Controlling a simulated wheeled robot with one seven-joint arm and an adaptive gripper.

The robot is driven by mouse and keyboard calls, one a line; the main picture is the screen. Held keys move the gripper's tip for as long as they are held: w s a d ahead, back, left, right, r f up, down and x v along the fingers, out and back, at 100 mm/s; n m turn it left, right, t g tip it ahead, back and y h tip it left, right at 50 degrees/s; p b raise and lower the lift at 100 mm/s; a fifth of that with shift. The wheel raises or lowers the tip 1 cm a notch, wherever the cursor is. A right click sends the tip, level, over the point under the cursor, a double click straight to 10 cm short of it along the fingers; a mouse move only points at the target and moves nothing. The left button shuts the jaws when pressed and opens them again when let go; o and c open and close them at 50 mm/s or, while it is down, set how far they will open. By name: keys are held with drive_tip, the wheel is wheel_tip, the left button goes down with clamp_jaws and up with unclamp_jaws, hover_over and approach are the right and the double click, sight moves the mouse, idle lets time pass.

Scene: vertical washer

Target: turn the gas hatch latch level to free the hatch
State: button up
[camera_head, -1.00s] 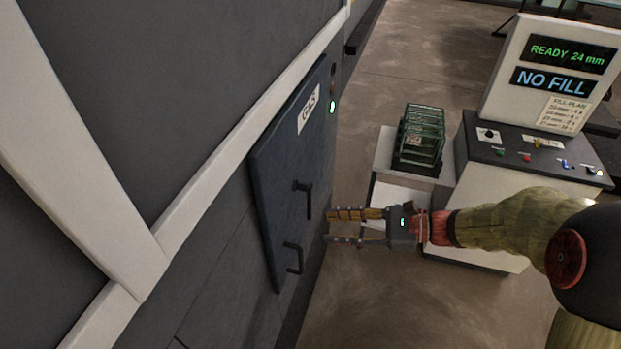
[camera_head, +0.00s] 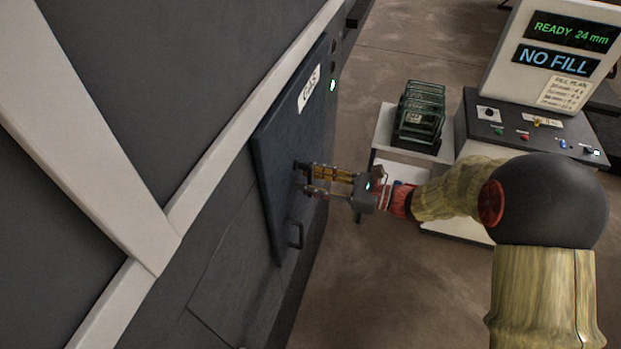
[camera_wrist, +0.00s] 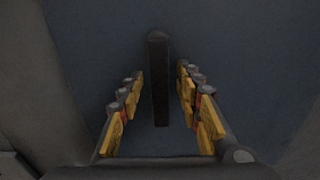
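The dark blue gas hatch (camera_head: 285,125) is closed flat against the grey wall on the left, with a white GAS label (camera_head: 309,90). The hatch face also fills the wrist view (camera_wrist: 240,60). Its dark latch bar (camera_wrist: 158,80) stands between my fingers in the wrist view, running lengthwise between them. In the head view my gripper mostly hides the latch. My gripper (camera_head: 304,177) is at the hatch face, open, with yellow-padded fingers on either side of the bar. Gaps show between the bar and both fingers.
A fixed pull handle (camera_head: 296,235) sits lower on the hatch. A green light (camera_head: 332,86) glows beside the hatch. To the right stand a control console (camera_head: 530,125) reading NO FILL and a white stand (camera_head: 384,148) with a green rack (camera_head: 419,117).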

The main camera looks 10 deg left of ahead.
drive_tip(key=c, duration=0.3)
clamp_jaws()
idle(0.7)
